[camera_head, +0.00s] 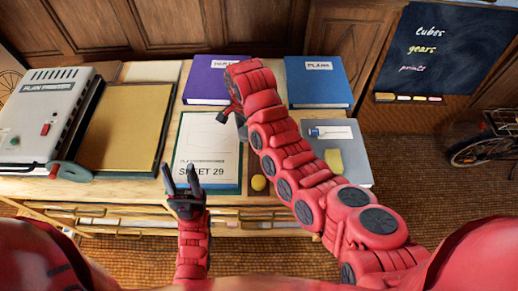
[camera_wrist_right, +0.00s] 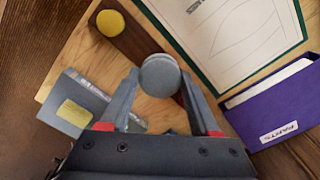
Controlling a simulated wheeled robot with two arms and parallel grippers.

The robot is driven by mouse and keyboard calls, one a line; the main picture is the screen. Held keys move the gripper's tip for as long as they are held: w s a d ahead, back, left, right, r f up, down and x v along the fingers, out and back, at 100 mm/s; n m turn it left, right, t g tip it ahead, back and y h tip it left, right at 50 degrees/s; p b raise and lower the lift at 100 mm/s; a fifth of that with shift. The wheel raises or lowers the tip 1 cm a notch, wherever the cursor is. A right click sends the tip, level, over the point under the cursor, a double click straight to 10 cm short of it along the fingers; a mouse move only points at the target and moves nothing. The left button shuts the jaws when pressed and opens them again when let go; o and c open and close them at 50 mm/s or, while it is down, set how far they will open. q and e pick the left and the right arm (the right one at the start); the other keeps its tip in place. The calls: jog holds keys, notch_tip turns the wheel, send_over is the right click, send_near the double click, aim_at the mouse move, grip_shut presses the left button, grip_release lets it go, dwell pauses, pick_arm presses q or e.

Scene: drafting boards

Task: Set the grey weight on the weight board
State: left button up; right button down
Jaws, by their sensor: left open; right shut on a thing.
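The grey weight (camera_wrist_right: 160,75) is a round disc between the fingertips of my right gripper (camera_wrist_right: 158,88) in the right wrist view. That gripper is shut on it. In the head view my right gripper (camera_head: 232,117) is over the upper right of the SHEET 29 drawing, and the weight cannot be made out there. The weight board seems to be the dark brown strip (camera_wrist_right: 137,42), with a yellow disc (camera_wrist_right: 110,23) at one end. In the head view the yellow disc (camera_head: 259,183) shows beside my right arm, which hides much of the strip. My left gripper (camera_head: 182,178) is open and empty near the table's front edge.
The SHEET 29 drawing (camera_head: 207,150) lies beside the strip. Purple (camera_head: 205,82) and blue (camera_head: 318,82) books lie behind. A grey folder (camera_head: 343,150) is to the right. A tan board (camera_head: 122,125) and a grey machine (camera_head: 42,115) fill the left.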

jog(key=s+d+f+m+p, duration=0.2)
jog(key=s+f+m, duration=0.25)
jog(key=s, duration=0.45)
jog(key=s+d+f+m+p, duration=0.1)
jog(key=s+f+m+p, duration=0.1)
jog(key=s+f+m, duration=0.45)
jog(key=w+n+b, duration=0.1)
jog(key=w, duration=0.1)
jog(key=w+b, duration=0.2)
jog(key=w, duration=0.1)
jog(key=w+n+b, duration=0.1)
jog(key=w, duration=0.2)
jog(key=shift+d+n+b, duration=0.3)
jog(key=shift+d+b, duration=0.1)
jog(key=w, duration=0.1)
jog(key=w+p, duration=0.1)
jog(key=w, duration=0.1)
jog(key=w+p, duration=0.1)
jog(key=shift+w+d+r, duration=0.15)
jog(key=shift+w+r, duration=0.05)
jog(key=shift+r, duration=0.05)
jog(key=shift+w+f, duration=0.25)
jog(key=shift+w, duration=0.4)
jog(key=shift+w+f+p, duration=0.1)
jog(key=shift+p, duration=0.25)
jog(key=shift+f+p, duration=0.5)
jog(key=shift+f, duration=1.15)
